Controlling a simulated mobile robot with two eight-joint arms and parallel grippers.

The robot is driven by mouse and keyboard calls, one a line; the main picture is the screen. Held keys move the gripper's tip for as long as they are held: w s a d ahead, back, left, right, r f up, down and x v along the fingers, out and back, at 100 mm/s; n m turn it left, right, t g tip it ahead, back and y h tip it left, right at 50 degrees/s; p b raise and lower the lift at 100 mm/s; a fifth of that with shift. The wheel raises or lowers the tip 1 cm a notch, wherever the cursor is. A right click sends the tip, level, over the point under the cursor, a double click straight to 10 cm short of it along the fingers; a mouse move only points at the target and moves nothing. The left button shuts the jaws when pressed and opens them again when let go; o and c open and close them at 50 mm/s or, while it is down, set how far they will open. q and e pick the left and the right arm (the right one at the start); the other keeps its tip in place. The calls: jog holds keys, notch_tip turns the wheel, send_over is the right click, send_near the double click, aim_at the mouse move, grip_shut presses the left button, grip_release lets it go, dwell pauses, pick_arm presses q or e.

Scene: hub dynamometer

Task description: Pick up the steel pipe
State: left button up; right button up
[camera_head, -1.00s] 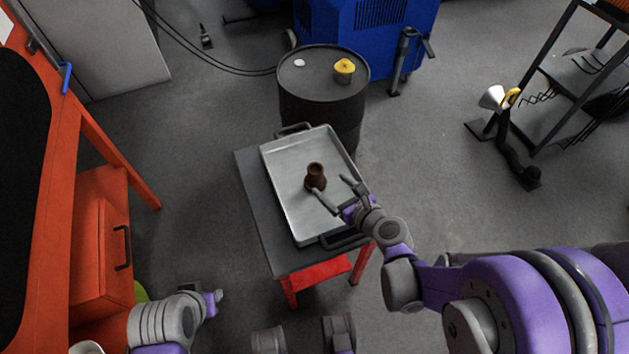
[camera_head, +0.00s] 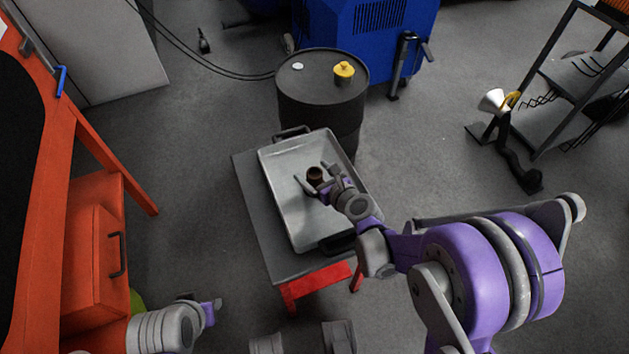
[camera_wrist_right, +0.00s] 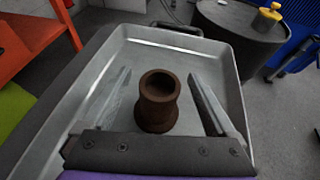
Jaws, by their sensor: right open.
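The steel pipe (camera_head: 315,173) is a short, rusty brown, flanged tube. It stands upright in a grey metal tray (camera_head: 290,215) on a small table. In the right wrist view the pipe (camera_wrist_right: 158,100) sits between the two fingers of my right gripper (camera_wrist_right: 160,85), with a gap on each side. My right gripper (camera_head: 316,180) is open around the pipe and holds nothing; in the head view it covers the pipe's lower part. My left gripper (camera_head: 214,306) is low at the left, far from the tray, and its fingers are too small to read.
A black drum (camera_head: 318,95) with a yellow-topped item (camera_head: 343,72) stands just behind the tray. A red workbench (camera_head: 95,250) is at the left, a dark shelf rack (camera_head: 555,95) at the right. A blue machine (camera_head: 370,35) is at the back.

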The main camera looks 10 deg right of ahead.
grip_shut()
dwell(0.3)
jog(key=shift+r, duration=0.1)
